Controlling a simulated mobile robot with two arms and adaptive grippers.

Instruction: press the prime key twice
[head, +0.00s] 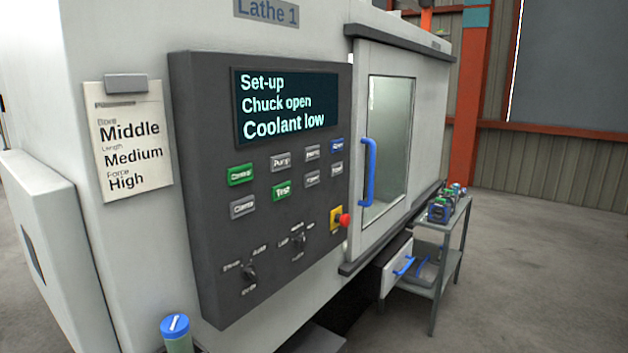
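The dark control panel (262,240) is on the front of the pale lathe, facing me at an angle. Its keys sit in rows below the screen (286,104). One green key (240,174) is at the left and a second green key (281,190) is lower and to its right. The small labels are blurred, so I cannot tell which is the prime key. Neither gripper shows.
The screen reads Set-up, Chuck open, Coolant low. A red stop button (344,220) and two rotary knobs are below the keys. A door with a blue handle (368,172) and a cart (448,232) are to the right. A blue-capped container (176,333) stands at the bottom left.

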